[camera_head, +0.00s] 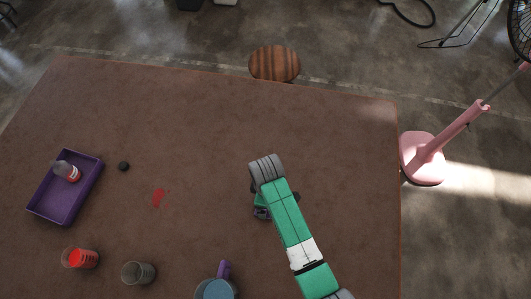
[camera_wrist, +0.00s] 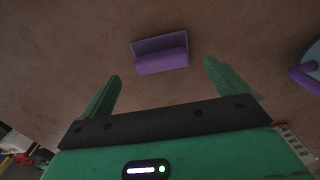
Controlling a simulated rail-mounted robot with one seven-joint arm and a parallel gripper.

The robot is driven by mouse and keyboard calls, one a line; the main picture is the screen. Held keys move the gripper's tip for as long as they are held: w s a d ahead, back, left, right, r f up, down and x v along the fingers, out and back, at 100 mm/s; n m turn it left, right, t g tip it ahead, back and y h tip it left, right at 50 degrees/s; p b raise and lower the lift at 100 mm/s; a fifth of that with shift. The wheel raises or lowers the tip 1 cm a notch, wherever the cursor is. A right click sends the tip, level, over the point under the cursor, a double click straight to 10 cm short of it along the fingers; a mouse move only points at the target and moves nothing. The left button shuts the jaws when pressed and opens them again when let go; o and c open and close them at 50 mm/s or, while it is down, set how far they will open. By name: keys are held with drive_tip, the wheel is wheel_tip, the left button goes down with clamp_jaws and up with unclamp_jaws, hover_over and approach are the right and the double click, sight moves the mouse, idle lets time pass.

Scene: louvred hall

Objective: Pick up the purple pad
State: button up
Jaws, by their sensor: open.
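In the head view, my gripper (camera_head: 260,203) is over the right-middle of the table, mostly hidden under my arm.
A mug (camera_head: 217,290) with a purple handle stands at the front edge; its handle also shows at right in the wrist view (camera_wrist: 304,76). A purple tray (camera_head: 48,207) holds a bottle (camera_head: 66,171). A red-filled cup (camera_head: 80,258), a grey cup (camera_head: 138,272) and a dark ball (camera_head: 124,166) stand left.

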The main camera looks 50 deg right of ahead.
wheel_tip(320, 180, down, 5)
drive_tip(key=shift+a+f+b, duration=0.1)
drive_tip(key=shift+a+b, duration=0.05)
drive_tip(key=shift+b, duration=0.5)
drive_tip(key=c, duration=1.1)
drive_tip(key=shift+o, duration=0.2)
wheel_tip(320, 180, up, 4)
drive_tip(key=shift+w+f+p, duration=0.1)
drive_tip(key=shift+f+p, duration=0.05)
drive_tip(key=shift+p, duration=0.45)
drive_tip(key=s, duration=0.5)
drive_tip(key=s+r+p, duration=0.1)
drive_tip(key=s, duration=0.4)
drive_tip(key=s+p, duration=0.1)
drive_tip(key=s, duration=0.5)
drive_tip(key=shift+a+r, duration=0.25)
drive_tip(key=shift+a, duration=0.1)
